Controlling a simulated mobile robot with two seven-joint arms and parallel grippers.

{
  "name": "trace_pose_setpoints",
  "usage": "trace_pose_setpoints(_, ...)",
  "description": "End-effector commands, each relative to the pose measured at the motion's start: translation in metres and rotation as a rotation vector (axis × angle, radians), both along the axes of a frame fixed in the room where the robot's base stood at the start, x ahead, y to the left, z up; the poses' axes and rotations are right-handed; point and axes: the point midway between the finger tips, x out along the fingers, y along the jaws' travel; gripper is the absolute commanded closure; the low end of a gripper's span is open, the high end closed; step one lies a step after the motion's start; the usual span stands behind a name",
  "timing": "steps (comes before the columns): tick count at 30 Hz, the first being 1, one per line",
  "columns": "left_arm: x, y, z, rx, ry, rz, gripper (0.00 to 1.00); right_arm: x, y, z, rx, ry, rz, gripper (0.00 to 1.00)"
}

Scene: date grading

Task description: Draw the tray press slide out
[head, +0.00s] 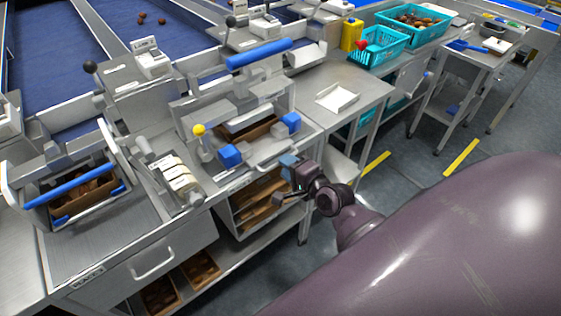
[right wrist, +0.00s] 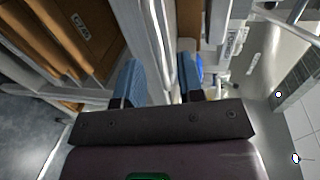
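The tray press (head: 240,115) stands on the steel bench in the head view, with a blue lever bar (head: 258,53) above it. Its slide (head: 262,150) is at the front, with a blue block (head: 230,157) on the left and another (head: 291,122) on the right. A brown tray (head: 248,130) shows inside. My right gripper (head: 287,178) is just in front of the bench edge, below the right block. In the right wrist view its blue fingertips (right wrist: 157,80) are apart, with pale metal edges visible between them; contact cannot be told. My left gripper is out of view.
A second press with a blue bar (head: 77,183) stands at left. A shelf of brown trays (head: 262,200) lies under the bench, close to my right gripper. A white tray (head: 338,98) sits on the bench to the right. Teal baskets (head: 378,52) stand behind it.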

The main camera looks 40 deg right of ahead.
Motion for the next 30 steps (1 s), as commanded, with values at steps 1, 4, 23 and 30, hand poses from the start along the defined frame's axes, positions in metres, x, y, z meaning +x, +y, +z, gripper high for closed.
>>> trace_pose_setpoints(1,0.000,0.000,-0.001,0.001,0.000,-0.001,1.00,0.008,0.001,-0.001,0.000,-0.001,0.000,0.65)
trace_pose_setpoints(4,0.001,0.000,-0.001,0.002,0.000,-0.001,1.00,0.019,0.002,-0.004,0.000,0.000,0.000,0.65)
trace_pose_setpoints(23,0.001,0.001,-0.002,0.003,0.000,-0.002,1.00,0.031,0.002,-0.006,-0.001,0.000,0.000,0.85)
trace_pose_setpoints(30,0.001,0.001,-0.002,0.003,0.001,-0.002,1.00,0.031,0.002,-0.006,-0.001,0.001,0.000,1.00)
